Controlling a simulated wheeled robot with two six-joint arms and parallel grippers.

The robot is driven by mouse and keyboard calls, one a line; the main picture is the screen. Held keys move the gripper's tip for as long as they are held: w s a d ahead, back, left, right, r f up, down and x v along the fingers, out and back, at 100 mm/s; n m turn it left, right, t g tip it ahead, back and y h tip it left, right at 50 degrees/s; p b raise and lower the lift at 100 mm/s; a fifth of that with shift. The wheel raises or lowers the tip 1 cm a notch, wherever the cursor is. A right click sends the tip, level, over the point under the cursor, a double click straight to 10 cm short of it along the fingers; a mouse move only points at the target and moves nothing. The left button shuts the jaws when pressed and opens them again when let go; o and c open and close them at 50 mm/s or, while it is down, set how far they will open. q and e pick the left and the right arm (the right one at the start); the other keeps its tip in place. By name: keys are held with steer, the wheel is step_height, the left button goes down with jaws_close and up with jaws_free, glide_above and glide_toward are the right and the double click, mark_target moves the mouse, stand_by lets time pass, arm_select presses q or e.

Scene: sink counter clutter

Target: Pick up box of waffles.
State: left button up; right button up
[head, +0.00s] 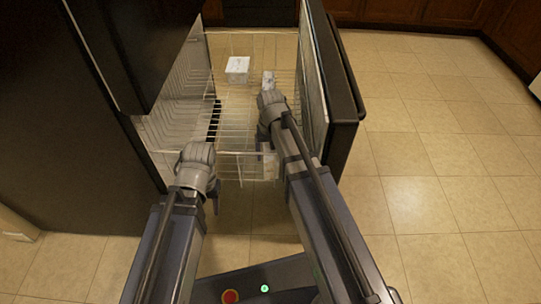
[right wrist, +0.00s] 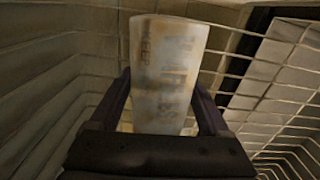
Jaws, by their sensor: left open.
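A pale box with faded lettering (right wrist: 168,70) stands between the two fingers of my right gripper (right wrist: 164,92) in the right wrist view. The fingers lie along its two sides; I cannot tell whether they press on it. In the head view a small pale box (head: 268,80) shows just beyond my right gripper (head: 268,102), inside the wire basket. Another white box (head: 237,66) lies farther back, to the left. I cannot read which is the waffles. My left gripper (head: 208,194) is open and empty at the basket's front left.
The wire basket (head: 215,42) is in the pulled-out freezer drawer, with its dark front panel (head: 345,90) on the right. A pale item (head: 269,166) sits low at the near end, partly hidden by my right arm. Tiled floor (head: 430,150) is clear on the right.

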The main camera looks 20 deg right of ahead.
jaws_close()
stand_by(0.4)
steer(key=shift+r, duration=0.1)
step_height(320, 180, up, 10)
steer(key=p, duration=1)
